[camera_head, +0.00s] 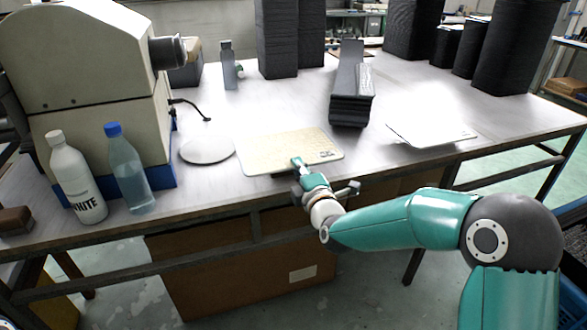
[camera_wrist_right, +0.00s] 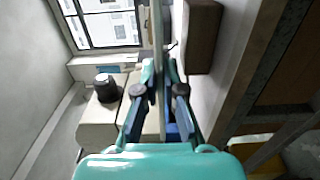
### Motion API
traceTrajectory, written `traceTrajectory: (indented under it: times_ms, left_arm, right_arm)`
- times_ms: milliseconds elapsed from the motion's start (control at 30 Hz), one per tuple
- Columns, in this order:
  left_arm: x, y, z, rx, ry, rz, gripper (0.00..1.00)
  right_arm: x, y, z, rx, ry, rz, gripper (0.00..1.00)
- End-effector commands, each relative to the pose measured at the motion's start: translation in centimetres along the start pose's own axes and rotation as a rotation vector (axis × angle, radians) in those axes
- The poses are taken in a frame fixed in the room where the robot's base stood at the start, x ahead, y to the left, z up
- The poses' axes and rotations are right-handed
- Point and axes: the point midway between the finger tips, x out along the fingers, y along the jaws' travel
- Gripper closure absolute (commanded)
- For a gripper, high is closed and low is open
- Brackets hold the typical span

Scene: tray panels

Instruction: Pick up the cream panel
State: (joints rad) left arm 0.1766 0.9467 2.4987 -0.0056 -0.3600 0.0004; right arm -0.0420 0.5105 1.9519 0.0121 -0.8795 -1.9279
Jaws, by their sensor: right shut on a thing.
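The cream panel (camera_head: 275,148) is a thin, flat, speckled plate with a small dark mark near its right corner. It is close to the table's front edge in the head view. My right gripper (camera_head: 298,164) comes from the front and is shut on the panel's front edge. In the right wrist view the gripper's fingers (camera_wrist_right: 160,75) close on the panel, which shows nearly edge-on as a thin strip (camera_wrist_right: 157,32). A dark shadow shows under its front edge; I cannot tell how far it is from the tabletop.
A white panel (camera_head: 425,134) lies to the right, and a grey disc (camera_head: 207,150) to the left. A dark stacked block (camera_head: 350,106) stands behind. Two bottles (camera_head: 128,172) (camera_head: 76,180) and a large cream machine (camera_head: 85,60) fill the left side. Tall dark stacks (camera_head: 277,40) stand at the back.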

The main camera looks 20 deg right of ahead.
Motion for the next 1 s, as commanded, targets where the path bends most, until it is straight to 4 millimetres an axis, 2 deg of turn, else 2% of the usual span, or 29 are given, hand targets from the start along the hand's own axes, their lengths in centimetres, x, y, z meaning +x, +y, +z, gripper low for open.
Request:
traceTrajectory:
  times_ms: [533,1000]
  left_arm:
    - [-0.1,0.0,0.0,0.0,0.0,0.0,1.0]
    - [-0.1,0.0,0.0,0.0,0.0,0.0,1.0]
  right_arm:
    - [-5.8,3.0,0.0,0.0,0.0,0.003,1.0]
    - [-6.4,3.2,0.1,0.0,-0.001,0.002,1.0]
